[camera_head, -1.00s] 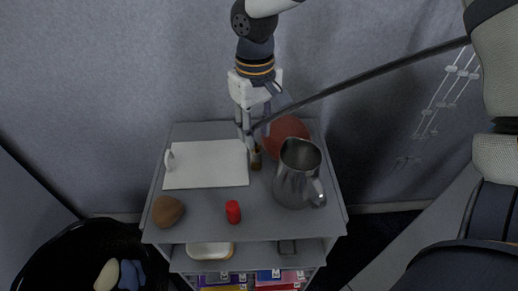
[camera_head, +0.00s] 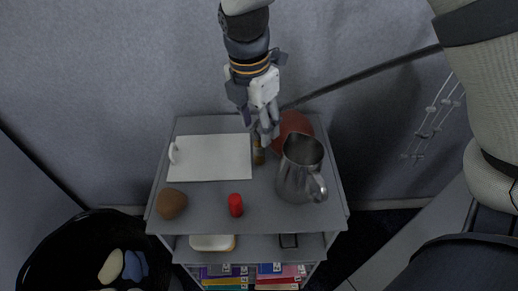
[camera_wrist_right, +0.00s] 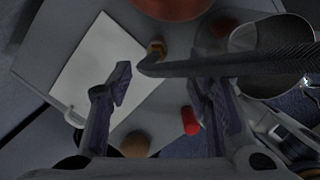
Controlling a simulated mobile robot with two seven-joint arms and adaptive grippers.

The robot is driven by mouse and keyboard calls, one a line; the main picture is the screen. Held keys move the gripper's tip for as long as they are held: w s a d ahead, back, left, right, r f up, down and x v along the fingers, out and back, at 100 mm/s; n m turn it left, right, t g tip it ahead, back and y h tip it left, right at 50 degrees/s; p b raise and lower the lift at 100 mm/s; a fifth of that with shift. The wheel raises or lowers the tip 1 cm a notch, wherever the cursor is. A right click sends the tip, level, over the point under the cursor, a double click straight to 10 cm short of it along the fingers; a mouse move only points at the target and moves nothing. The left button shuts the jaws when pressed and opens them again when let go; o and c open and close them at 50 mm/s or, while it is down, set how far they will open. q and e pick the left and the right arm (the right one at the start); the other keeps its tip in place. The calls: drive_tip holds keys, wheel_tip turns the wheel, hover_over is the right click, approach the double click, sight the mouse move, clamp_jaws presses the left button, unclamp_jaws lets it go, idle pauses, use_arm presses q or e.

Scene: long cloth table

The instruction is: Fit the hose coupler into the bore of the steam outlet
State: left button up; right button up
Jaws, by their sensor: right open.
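A dark ribbed hose (camera_head: 370,70) comes in from the upper right. In the wrist view the hose (camera_wrist_right: 245,65) crosses between my fingers, and its dark tapered end, which looks like the coupler (camera_wrist_right: 150,68), lies near the left fingertip. A small brass fitting, apparently the steam outlet (camera_head: 259,155), stands upright on the grey cart top; its hexagonal top (camera_wrist_right: 156,47) shows just beyond the hose end. They look apart, though the height gap is unclear. My right gripper (camera_head: 267,136) is open above the cart, hiding the hose end in the head view. My left gripper is out of view.
A steel pitcher (camera_head: 298,180) stands right of the fitting, with a red ball (camera_head: 295,124) behind. A white board (camera_head: 210,165) lies left. A red cylinder (camera_head: 235,205) and a brown lump (camera_head: 171,204) are at the front of the cart (camera_head: 200,222). A black bin (camera_head: 60,245) stands lower left.

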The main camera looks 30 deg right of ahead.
sight(261, 151)
drive_tip(key=f, duration=0.3)
drive_tip(key=d+f+b, duration=0.1)
drive_tip(key=f, duration=0.6)
drive_tip(key=shift+w+d+f, duration=0.15)
drive_tip(key=shift+w, duration=0.25)
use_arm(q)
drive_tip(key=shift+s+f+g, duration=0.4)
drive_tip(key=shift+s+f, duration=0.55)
use_arm(e)
clamp_jaws()
